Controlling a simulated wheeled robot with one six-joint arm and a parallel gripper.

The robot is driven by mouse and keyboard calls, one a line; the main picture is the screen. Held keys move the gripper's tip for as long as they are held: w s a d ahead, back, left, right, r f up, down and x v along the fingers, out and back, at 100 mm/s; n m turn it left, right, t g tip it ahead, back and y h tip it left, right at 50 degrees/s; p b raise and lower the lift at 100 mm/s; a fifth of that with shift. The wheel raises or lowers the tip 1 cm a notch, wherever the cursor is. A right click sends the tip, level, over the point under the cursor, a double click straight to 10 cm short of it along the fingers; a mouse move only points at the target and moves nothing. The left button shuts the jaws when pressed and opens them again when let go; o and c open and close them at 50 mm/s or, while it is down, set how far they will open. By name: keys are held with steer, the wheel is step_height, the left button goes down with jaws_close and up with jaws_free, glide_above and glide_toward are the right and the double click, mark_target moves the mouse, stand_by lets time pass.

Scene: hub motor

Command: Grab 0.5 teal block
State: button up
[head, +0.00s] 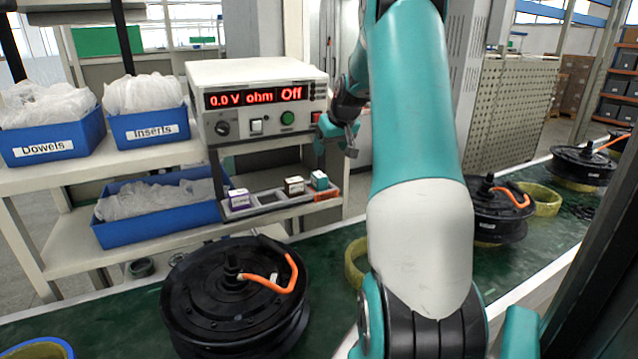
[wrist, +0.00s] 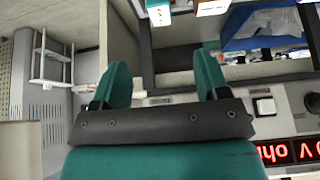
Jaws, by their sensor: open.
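The teal block (head: 319,181), with a white front, stands at the right end of a small grey tray (head: 268,201) on the shelf below the meter. A brown block (head: 294,186) and a purple block (head: 239,198) stand left of it in the same tray. My gripper (head: 338,141) is open and empty, above the teal block and beside the meter's right side. In the wrist view its two teal fingers (wrist: 161,78) are spread with nothing between them.
The meter (head: 258,100), reading 0.0 V ohm Off, stands close left of my gripper. Blue bins (head: 148,128) stand left of it, with another bin (head: 160,225) below. A black hub motor (head: 236,300) lies on the green conveyor in front.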

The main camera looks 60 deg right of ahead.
mark_target(320, 175)
steer(key=p+x, duration=0.2)
steer(key=x, duration=0.7)
steer(key=shift+p+x, duration=1.35)
steer(key=shift+x, duration=1.3)
steer(key=shift+w, duration=0.1)
steer(key=shift+c, duration=0.4)
steer(key=c, duration=1)
steer(key=shift+r, duration=0.1)
steer(key=shift+c, duration=0.2)
